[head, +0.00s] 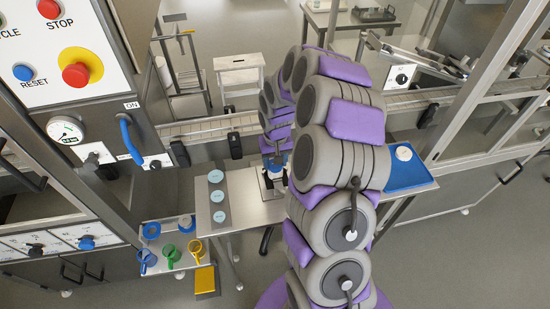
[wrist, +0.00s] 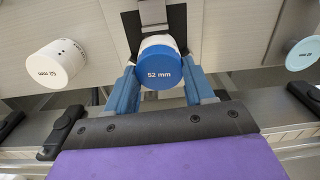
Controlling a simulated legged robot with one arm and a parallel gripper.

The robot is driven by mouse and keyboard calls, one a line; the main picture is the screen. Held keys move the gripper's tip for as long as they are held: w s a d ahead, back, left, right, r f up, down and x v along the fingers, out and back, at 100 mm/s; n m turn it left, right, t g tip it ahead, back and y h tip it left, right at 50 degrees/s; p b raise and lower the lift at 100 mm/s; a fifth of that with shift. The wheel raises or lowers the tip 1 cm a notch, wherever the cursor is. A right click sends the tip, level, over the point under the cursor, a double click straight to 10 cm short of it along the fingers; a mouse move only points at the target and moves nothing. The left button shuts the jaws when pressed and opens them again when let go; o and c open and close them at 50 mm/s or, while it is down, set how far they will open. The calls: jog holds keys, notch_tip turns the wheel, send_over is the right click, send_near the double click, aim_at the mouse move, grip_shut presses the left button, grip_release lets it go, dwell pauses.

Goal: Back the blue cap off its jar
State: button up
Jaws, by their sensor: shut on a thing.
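The blue cap (wrist: 163,68), marked "52 mm", sits on top of a white jar (wrist: 160,41) in the wrist view. My gripper (wrist: 164,80) has its blue fingers on either side of the cap and is shut on it. The jar stands in front of a dark holder with a metal plate. In the head view my gripper (head: 275,172) is partly hidden behind my own arm, over the steel table. A small part of the blue cap shows there, and the jar is mostly hidden.
Several pale discs (head: 217,197) lie on the steel table (head: 245,215), left of my gripper. A blue tray (head: 408,175) with a white round item is at the right. A lower shelf at the left holds colored rings and scoops (head: 172,255). A white jar (wrist: 57,64) stands left in the wrist view.

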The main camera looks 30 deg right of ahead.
jog(key=shift+n+p, duration=0.65)
jog(key=shift+n, duration=0.45)
jog(key=shift+a, duration=0.1)
jog(key=shift+r+n+p, duration=0.1)
jog(key=shift+n+p, duration=1.05)
jog(key=shift+n, duration=0.45)
jog(key=shift+a+n+p, duration=0.1)
jog(key=shift+n+p, duration=0.7)
jog(key=shift+n, duration=0.4)
jog(key=shift+r+p, duration=0.65)
jog(key=shift+r, duration=0.8)
jog(key=shift+f, duration=0.15)
